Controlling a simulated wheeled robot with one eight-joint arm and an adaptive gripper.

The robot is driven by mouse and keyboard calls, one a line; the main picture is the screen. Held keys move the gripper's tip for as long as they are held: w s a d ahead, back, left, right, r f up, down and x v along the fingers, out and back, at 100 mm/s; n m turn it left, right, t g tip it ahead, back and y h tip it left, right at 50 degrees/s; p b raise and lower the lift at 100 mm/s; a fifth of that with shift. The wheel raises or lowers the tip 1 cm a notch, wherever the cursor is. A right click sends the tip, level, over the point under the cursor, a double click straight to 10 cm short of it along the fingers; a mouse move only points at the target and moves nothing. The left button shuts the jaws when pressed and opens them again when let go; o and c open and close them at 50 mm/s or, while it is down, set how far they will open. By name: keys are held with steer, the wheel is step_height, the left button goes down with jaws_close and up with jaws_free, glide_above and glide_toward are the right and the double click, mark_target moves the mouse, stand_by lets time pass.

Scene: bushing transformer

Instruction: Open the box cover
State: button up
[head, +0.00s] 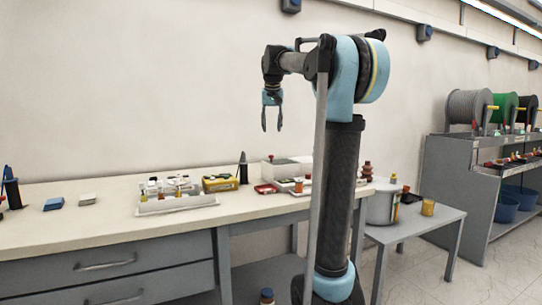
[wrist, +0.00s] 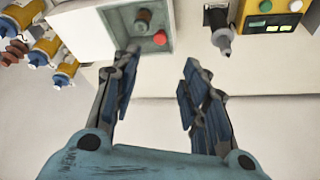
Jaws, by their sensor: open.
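My gripper (head: 272,120) is in the air above the workbench, with its two fingers pointing down. In the wrist view my gripper (wrist: 160,65) has its fingers spread apart with nothing between them. A pale, low box (head: 281,170) sits on the bench below and near the gripper, partly hidden by my arm. In the wrist view a light grey box (wrist: 177,36) with a dark round knob and a red button lies beyond the fingertips. I cannot tell for certain whether it is the same box. No contact shows.
A yellow box (head: 217,184) and a white tray (head: 178,205) of small parts stand on the bench (head: 100,225). A side table (head: 410,230) is at right.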

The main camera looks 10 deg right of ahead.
steer(key=x, duration=1.4)
steer(key=shift+w+f, duration=0.1)
steer(key=shift+f, duration=0.1)
jaws_close()
steer(key=shift+a, duration=0.1)
